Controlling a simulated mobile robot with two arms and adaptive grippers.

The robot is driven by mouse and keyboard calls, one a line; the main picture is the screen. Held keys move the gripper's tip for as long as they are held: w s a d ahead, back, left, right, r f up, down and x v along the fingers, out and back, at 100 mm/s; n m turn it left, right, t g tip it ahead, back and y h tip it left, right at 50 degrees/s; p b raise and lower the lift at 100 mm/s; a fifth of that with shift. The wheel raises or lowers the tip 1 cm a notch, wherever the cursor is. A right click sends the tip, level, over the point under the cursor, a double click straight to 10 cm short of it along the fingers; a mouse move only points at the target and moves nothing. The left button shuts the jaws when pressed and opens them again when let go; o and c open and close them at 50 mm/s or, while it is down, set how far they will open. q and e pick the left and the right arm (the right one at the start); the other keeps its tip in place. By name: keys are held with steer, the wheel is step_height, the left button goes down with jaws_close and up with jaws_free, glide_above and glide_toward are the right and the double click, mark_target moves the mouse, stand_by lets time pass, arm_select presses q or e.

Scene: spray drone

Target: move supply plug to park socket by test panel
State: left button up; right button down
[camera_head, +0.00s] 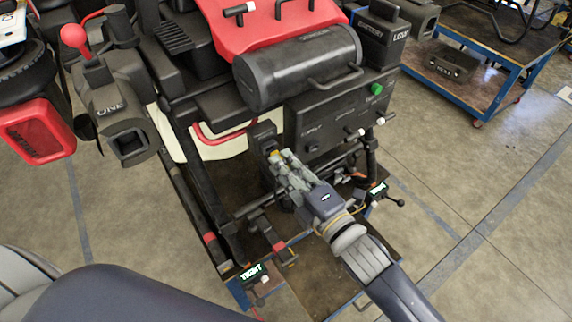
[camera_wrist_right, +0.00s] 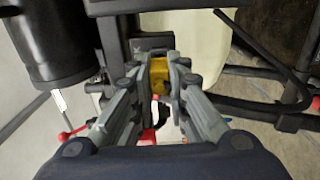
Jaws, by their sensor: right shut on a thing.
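My right gripper (camera_head: 279,160) reaches in from the lower right and is shut on the yellow supply plug (camera_wrist_right: 179,76). Only a small yellow part shows between the fingertips in the right wrist view; the fingers hide the rest. A small dark socket block (camera_head: 263,137) stands just beyond the fingertips, left of the black test panel (camera_head: 325,125) with the green button. The block also shows in the right wrist view (camera_wrist_right: 152,43), its label mostly hidden. I cannot tell whether the plug touches it. My left gripper is not in view.
A black cylinder (camera_head: 297,66) sits above the panel. Black frame bars (camera_head: 205,200) run left of my right arm. A blue-framed cart (camera_head: 480,75) stands at the far right.

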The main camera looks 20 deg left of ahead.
steer(key=shift+x, duration=1.2)
steer(key=c, duration=1.5)
jaws_free()
steer(key=shift+s+d, duration=0.1)
steer(key=shift+d, duration=0.05)
steer(key=v, duration=1.1)
steer(key=shift+s+d, duration=0.2)
